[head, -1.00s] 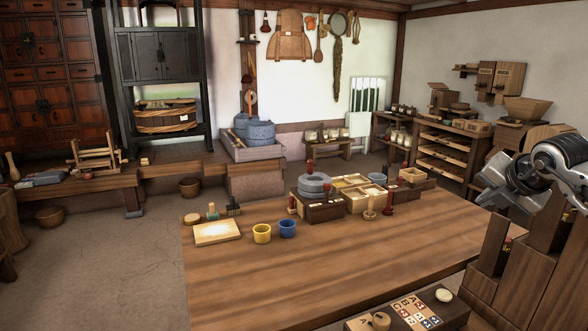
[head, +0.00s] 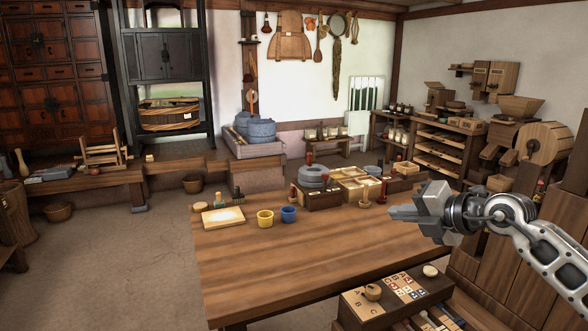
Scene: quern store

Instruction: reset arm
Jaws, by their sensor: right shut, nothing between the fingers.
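My right gripper (head: 404,213) shows in the head view at the right, with its arm coming in from the lower right. Its fingers are shut and empty. They point left, in front of the right part of the wooden table (head: 300,260) in the picture. My left gripper and left arm are not in view.
On the table are a board (head: 222,217), a yellow cup (head: 265,218), a blue cup (head: 289,214) and a small quern (head: 313,175). A low box with lettered tiles (head: 405,286) stands in front. A dark wooden cabinet (head: 480,260) stands at right. The table's middle is clear.

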